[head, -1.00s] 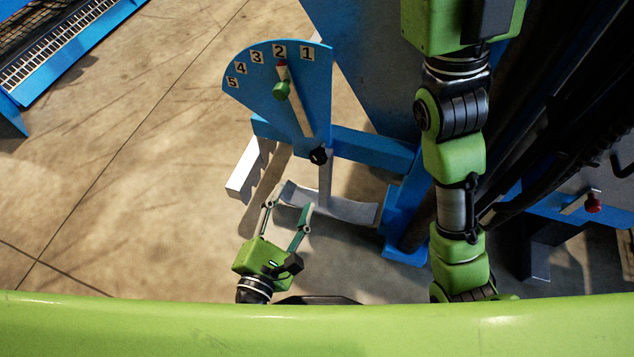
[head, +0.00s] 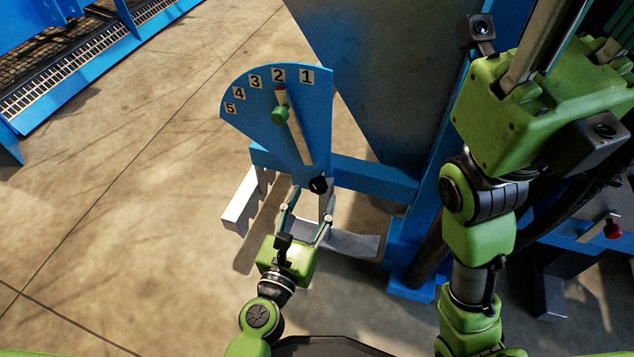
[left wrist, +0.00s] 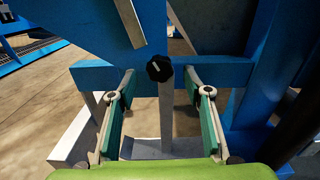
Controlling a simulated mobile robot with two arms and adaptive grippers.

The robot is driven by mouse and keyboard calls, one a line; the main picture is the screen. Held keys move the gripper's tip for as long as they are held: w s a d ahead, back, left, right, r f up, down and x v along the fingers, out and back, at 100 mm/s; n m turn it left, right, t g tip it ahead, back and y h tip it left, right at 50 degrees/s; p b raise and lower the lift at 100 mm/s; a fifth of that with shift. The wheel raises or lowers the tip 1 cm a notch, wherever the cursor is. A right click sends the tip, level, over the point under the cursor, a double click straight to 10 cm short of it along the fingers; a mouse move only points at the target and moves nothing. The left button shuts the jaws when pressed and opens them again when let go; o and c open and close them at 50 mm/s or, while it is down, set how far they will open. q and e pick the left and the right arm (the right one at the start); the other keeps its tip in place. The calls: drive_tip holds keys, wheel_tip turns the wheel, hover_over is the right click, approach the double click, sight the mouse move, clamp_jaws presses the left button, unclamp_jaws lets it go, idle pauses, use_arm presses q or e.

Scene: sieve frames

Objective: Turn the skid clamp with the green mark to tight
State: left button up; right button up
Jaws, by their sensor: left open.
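A black knob (head: 319,185) sits at the foot of the blue numbered plate (head: 300,95), above an upright metal bar (head: 326,205). In the left wrist view, the knob (left wrist: 159,67) has a pale line on its face, and the bar (left wrist: 166,115) runs down below it. I cannot make out a green mark on the knob. My left gripper (head: 309,201) is open and empty, just below the knob. In the left wrist view its fingers (left wrist: 159,76) appear on either side of the bar; I cannot tell if they reach it. My right gripper's fingertips are not clearly seen.
A curved metal plate (head: 352,244) lies below, and a pale toothed bar (head: 240,200) is to the left. A blue frame (head: 375,178) is behind. A red knob (head: 612,229) is at far right. Floor at left is clear.

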sight(317, 190)
use_arm(q)
drive_tip(key=shift+x, duration=1.85)
drive_tip(key=c, duration=1.1)
